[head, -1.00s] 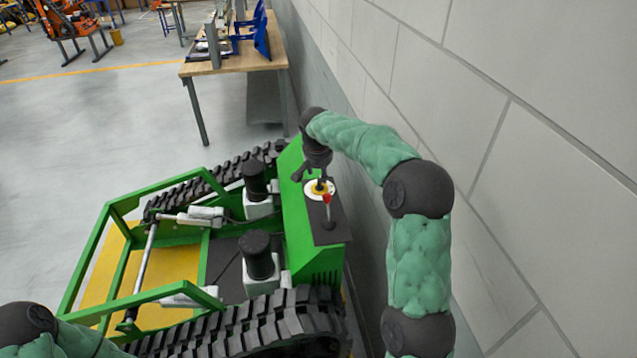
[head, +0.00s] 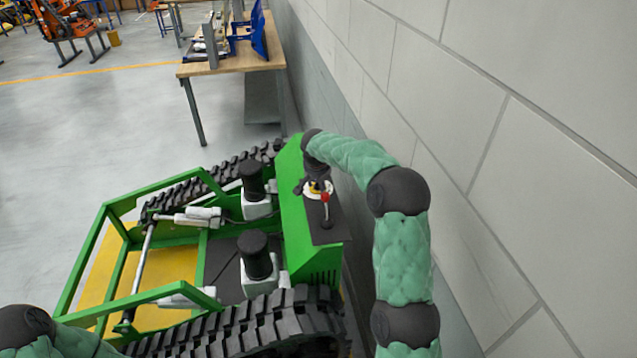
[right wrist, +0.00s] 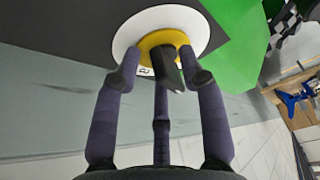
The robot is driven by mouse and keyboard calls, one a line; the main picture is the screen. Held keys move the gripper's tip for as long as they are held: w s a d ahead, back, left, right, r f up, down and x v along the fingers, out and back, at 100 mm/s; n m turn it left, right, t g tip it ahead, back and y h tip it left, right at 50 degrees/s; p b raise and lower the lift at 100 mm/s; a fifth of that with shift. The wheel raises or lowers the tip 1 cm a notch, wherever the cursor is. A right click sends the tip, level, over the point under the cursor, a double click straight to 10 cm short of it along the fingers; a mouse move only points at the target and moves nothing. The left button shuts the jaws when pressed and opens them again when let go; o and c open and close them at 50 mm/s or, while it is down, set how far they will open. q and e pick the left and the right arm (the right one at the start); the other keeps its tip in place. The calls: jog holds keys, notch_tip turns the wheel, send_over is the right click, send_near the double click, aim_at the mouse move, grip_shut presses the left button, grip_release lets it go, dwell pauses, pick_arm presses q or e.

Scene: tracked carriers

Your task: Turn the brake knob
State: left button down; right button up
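The brake knob (right wrist: 168,68) is black, on a yellow round base with a white disc (right wrist: 125,38) around it, on the dark panel of the green tracked carrier. In the head view the white disc (head: 309,194) is partly hidden by my right gripper (head: 316,187). In the right wrist view my right gripper (right wrist: 160,76) is open, its fingers spread around the knob. The left finger shows a gap to the knob; the right finger is very close to it, and I cannot tell whether it touches. My left gripper is out of view.
A red-topped lever (head: 325,205) stands on the panel right beside the knob. The carrier's green frame (head: 90,240) and black tracks (head: 240,325) lie to the left. A block wall (head: 500,180) is close on the right. A wooden table (head: 225,66) stands beyond.

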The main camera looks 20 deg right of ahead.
grip_shut()
